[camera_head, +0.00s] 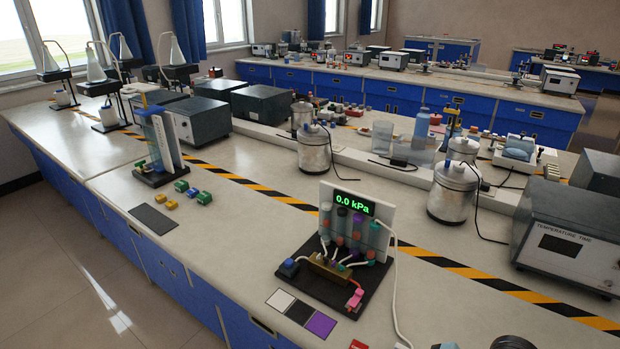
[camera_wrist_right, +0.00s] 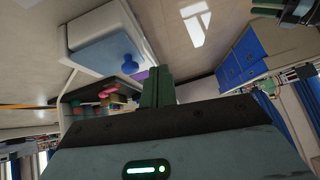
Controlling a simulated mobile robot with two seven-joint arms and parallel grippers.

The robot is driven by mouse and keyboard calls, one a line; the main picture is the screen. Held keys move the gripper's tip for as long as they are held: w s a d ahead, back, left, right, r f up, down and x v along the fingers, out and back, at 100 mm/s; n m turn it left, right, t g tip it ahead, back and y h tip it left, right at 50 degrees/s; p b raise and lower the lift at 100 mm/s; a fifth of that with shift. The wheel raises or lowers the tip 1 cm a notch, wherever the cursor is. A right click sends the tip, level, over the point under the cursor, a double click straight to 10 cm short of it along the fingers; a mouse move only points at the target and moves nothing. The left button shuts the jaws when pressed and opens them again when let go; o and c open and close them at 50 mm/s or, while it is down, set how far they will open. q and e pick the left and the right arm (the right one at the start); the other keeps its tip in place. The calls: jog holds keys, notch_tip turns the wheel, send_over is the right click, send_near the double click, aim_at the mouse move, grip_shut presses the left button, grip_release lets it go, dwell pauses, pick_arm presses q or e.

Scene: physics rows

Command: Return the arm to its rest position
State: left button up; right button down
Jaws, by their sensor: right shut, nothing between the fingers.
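My right gripper (camera_wrist_right: 157,88) shows in the right wrist view with its dark green fingers together and nothing between them. Beyond it is the pressure apparatus, with a blue knob (camera_wrist_right: 123,65) near the fingers. In the head view the pressure apparatus (camera_head: 330,285) stands on the bench, a black base with tubes, a brass block and a display reading 0.0 kPa. A dark part (camera_wrist_right: 290,10) at the top right of the wrist view may be my left gripper; its jaws are unclear. Neither gripper can be clearly made out in the head view.
White, grey and purple swatches (camera_head: 320,324) lie at the bench's front edge. A white cable (camera_head: 394,280) runs beside the apparatus. Metal canisters (camera_head: 453,193) and a temperature-time box (camera_head: 570,240) stand behind and to the right.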

jog(key=s+f+m+h, duration=0.25)
jog(key=s+f, duration=0.35)
jog(key=s, duration=0.3)
jog(key=s+d+f+m+g+h, duration=0.1)
jog(key=s+d+f+m+h, duration=0.2)
jog(key=s, duration=0.4)
jog(key=s+d+f+m+g+h, duration=0.1)
jog(key=s+d+m+g+h, duration=0.2)
jog(key=s, duration=0.5)
jog(key=w+a+f+t+y, duration=0.1)
jog(key=w+f+t+y, duration=0.2)
jog(key=w+f+t, duration=0.4)
jog(key=shift+a+f+t, duration=0.4)
jog(key=shift+f+t, duration=0.7)
jog(key=shift+f, duration=0.15)
jog(key=c, duration=2.1)
grip_release()
